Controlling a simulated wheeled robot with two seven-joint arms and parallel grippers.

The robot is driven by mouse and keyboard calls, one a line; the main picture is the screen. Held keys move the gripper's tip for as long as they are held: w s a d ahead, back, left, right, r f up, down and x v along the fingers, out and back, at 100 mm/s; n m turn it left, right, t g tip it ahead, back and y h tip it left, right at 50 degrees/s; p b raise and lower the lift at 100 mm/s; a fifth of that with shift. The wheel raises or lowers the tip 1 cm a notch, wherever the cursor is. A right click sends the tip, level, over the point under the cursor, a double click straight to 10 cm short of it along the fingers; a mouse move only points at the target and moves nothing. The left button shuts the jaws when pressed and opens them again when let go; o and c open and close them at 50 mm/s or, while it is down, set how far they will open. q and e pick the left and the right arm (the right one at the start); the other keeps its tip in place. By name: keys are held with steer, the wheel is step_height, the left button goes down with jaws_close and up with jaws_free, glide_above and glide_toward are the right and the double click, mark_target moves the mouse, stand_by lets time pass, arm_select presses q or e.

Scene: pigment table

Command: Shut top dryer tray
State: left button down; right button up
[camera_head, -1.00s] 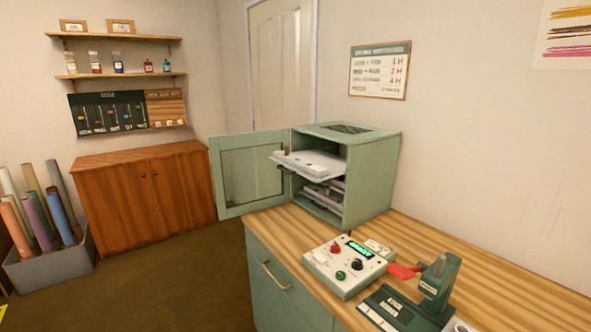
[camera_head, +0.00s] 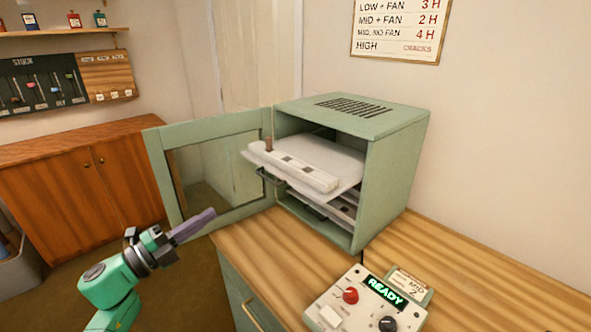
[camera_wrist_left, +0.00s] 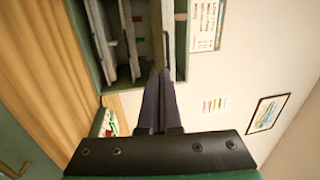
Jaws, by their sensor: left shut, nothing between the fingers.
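The green dryer (camera_head: 395,165) stands on the wooden counter with its door (camera_head: 215,165) swung open to the left. The top tray (camera_head: 300,165) is pulled partway out and sticks out past the dryer's front, with a pale strip along its front. A lower tray (camera_head: 335,207) sits further inside. My left gripper (camera_head: 212,213) is shut and empty, in front of the open door, left of and below the top tray and apart from it. In the left wrist view its shut fingers (camera_wrist_left: 160,75) point toward the dryer, which shows sideways. My right gripper is not in view.
A control box (camera_head: 370,300) with a lit READY display stands on the counter (camera_head: 290,255) in front of the dryer. The open door stands behind my left gripper. A brown cabinet (camera_head: 80,180) is at the left. The counter right before the dryer is clear.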

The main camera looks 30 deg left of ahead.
arm_select(q)
steer(key=p, duration=0.3)
glide_toward(265, 178)
steer(key=w, duration=0.2)
steer(key=p+x, duration=0.2)
steer(key=x, duration=0.2)
steer(key=shift+d+r, duration=0.2)
steer(key=shift+w+d+f, duration=0.15)
steer(key=shift+w, duration=0.25)
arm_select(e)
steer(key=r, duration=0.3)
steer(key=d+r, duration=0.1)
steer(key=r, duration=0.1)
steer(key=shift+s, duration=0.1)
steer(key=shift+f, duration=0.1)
